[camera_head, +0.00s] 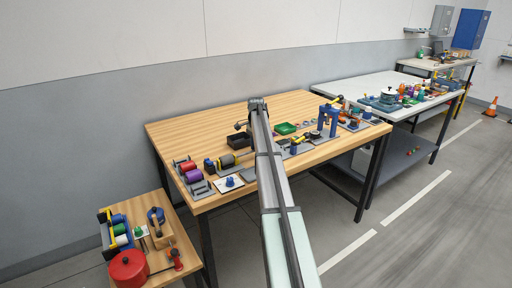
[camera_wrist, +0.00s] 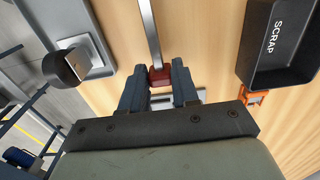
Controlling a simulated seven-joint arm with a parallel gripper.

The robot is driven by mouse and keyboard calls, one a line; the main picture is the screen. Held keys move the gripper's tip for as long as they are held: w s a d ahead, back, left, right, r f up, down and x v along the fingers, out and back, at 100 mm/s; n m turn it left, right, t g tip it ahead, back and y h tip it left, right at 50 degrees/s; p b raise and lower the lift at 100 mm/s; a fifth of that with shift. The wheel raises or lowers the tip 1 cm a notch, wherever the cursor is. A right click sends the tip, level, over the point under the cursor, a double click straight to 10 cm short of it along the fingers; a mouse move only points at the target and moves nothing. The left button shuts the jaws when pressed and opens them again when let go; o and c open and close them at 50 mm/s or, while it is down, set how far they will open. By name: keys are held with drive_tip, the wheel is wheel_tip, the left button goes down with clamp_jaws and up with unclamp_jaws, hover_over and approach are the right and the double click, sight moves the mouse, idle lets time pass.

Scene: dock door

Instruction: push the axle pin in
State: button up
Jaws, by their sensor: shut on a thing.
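In the wrist view my gripper (camera_wrist: 158,76) has its two dark fingers closed on a red block (camera_wrist: 160,78). A straight steel rod (camera_wrist: 149,28) runs from this block away to the top edge of the view; together they look like the axle pin. The rod's far end is out of view, so I cannot tell whether it sits in a hole. In the head view my arm reaches over the wooden workbench (camera_head: 190,134), and the held part is too small or hidden to make out.
A black bin marked SCRAP (camera_wrist: 283,45) stands right of my gripper, with an orange part (camera_wrist: 255,97) close by. A black round knob (camera_wrist: 62,68) is at left.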

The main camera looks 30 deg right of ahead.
sight(239, 155)
clamp_jaws()
drive_tip(key=a, duration=0.9)
drive_tip(key=shift+a, duration=0.15)
drive_tip(key=shift+o, duration=1.7)
unclamp_jaws()
drive_tip(key=shift+o, duration=1.4)
wheel_tip(239, 155, up, 14)
drive_tip(key=shift+f, duration=0.1)
